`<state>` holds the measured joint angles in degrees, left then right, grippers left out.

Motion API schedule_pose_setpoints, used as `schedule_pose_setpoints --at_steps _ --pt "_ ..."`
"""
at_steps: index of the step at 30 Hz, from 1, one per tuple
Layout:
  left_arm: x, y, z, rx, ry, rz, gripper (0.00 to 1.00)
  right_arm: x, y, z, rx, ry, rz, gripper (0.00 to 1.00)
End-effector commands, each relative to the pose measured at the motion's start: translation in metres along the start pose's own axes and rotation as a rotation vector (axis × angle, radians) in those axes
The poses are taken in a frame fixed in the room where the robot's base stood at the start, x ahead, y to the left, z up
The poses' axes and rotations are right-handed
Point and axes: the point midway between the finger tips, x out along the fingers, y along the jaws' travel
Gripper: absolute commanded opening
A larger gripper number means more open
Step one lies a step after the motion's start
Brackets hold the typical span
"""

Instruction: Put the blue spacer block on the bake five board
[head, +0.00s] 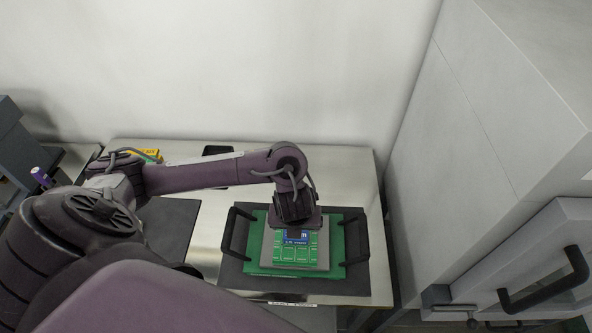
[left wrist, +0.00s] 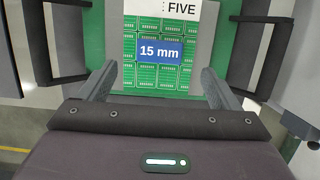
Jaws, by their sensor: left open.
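The blue spacer block (head: 297,237), marked "15 mm" in the left wrist view (left wrist: 160,49), lies on the green panelled board (head: 283,256), which also shows in the left wrist view (left wrist: 145,74). A white label ending in "FIVE" (left wrist: 180,8) is cut off by the top of that view. My left gripper (left wrist: 159,72) is open and empty, its fingers apart on either side of the block's near side. In the head view my left gripper (head: 296,217) hangs over the board and hides part of the block. My right gripper is not in view.
Black handles (head: 356,238) stand at both sides of the board, close to my gripper. A dark mat (head: 175,228) lies to the left on the steel table (head: 345,175). A black flat item (head: 217,152) lies at the back. Grey cabinets (head: 480,150) rise at right.

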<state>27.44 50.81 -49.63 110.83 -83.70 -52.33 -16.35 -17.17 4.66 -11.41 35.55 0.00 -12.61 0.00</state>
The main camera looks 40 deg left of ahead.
Motion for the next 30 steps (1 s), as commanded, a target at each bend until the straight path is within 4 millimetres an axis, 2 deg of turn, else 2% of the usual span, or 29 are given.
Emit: schedule_pose_setpoints --at_steps 1,3,9,30 --pt "-0.017 0.000 0.003 0.002 -0.003 -0.001 0.85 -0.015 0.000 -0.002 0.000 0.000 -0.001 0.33" --pt "-0.027 0.000 0.003 0.001 -0.001 -0.001 0.85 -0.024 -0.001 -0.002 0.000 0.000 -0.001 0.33" --pt "-0.043 0.000 0.001 0.001 0.000 0.000 0.85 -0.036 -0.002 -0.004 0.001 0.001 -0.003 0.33" --pt "-0.044 0.000 -0.001 0.000 0.002 0.000 0.85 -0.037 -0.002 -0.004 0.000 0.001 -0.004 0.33"
